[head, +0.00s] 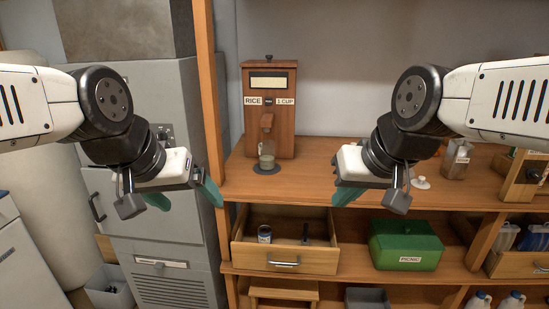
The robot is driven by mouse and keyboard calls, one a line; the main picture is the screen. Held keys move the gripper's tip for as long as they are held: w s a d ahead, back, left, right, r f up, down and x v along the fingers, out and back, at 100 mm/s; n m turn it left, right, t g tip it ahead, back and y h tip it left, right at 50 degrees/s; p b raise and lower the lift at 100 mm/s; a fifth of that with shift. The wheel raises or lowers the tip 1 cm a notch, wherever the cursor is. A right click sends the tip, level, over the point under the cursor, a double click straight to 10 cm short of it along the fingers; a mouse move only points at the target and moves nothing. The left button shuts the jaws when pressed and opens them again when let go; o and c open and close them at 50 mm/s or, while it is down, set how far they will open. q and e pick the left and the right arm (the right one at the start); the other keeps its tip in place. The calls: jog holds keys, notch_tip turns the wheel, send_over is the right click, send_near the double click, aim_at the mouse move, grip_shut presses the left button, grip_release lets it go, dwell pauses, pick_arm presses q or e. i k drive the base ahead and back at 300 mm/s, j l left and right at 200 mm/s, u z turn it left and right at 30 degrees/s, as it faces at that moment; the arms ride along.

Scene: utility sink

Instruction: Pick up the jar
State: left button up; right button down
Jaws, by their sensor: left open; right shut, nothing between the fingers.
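A small dark jar (264,234) with a blue and pale label stands upright in the left part of an open wooden drawer (284,264). A clear glass vessel (266,160) stands on a dark round mat (267,169) below the rice dispenser's spout; I cannot tell if it is a jar too. My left gripper (184,196) is open and empty, up and to the left of the drawer, in front of the grey cabinet. My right gripper (347,194) is shut and empty, up and to the right of the drawer. Neither touches the jar.
The wooden rice dispenser (270,110) stands on the counter (325,160). A dark upright item (306,233) is in the drawer, right of the jar. A green picnic box (405,243) sits right of the drawer. A wooden post (208,90) rises left of the dispenser. A stool (283,293) stands below.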

aim_at(267, 155)
jog(key=i+j+z, duration=0.1)
jog(key=i+j, duration=0.3)
jog(key=i+j+z, duration=0.1)
jog(key=i+j, duration=0.25)
jog(key=j, duration=0.15)
jog(key=i+j+z, duration=0.1)
jog(key=i+j, duration=0.25)
jog(key=j, duration=0.15)
